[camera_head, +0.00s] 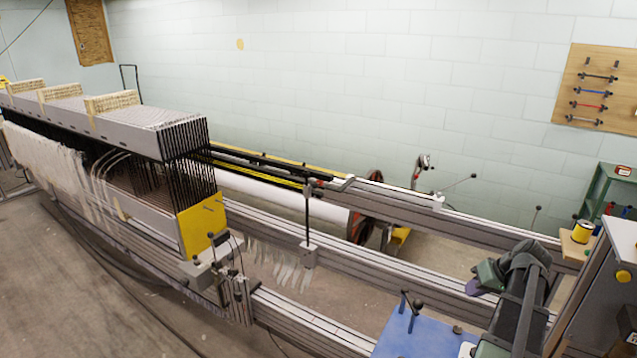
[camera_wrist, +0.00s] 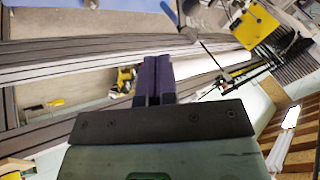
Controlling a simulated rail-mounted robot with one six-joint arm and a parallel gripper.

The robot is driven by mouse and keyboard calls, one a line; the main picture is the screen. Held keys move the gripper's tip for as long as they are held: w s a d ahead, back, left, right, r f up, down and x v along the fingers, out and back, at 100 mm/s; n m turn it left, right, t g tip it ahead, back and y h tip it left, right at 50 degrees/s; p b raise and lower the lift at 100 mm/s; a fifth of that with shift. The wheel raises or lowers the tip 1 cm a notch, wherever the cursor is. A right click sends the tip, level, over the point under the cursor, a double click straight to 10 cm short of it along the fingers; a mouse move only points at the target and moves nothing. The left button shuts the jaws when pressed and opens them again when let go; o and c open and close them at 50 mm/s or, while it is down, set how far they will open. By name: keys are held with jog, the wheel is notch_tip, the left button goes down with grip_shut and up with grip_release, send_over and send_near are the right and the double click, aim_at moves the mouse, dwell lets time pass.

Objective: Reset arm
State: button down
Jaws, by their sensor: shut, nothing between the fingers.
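My gripper (camera_wrist: 152,65) shows in the wrist view with its two purple fingers together and nothing between them. In the head view its purple fingertips (camera_head: 474,287) are at the lower right, held above the long metal rails and pointing left. My dark arm joins it from the right. The warp threading machine (camera_head: 160,140) fills the left of the head view, with its rack of black frames and a yellow end plate (camera_head: 202,222). The same yellow plate shows at the upper right of the wrist view (camera_wrist: 257,25). The gripper is apart from the machine's frames.
Metal rails (camera_head: 400,262) run from the machine to the lower right. A blue panel (camera_head: 415,330) with black levers is below my gripper. A yellow spool (camera_head: 582,231) stands on a small shelf at the right. A wooden tool board (camera_head: 598,90) hangs on the wall.

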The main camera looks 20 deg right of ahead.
jog(key=w+a+f+n+g+h, duration=0.1)
jog(key=w+a+n+g, duration=0.1)
jog(key=a, duration=2)
jog(key=w+a+f+n+g+h, duration=0.1)
jog(key=w+a+n+g+h, duration=0.1)
jog(key=a, duration=1.9)
jog(key=shift+a+f+g, duration=0.35)
jog(key=shift+a+g, duration=0.05)
jog(key=shift+g, duration=0.3)
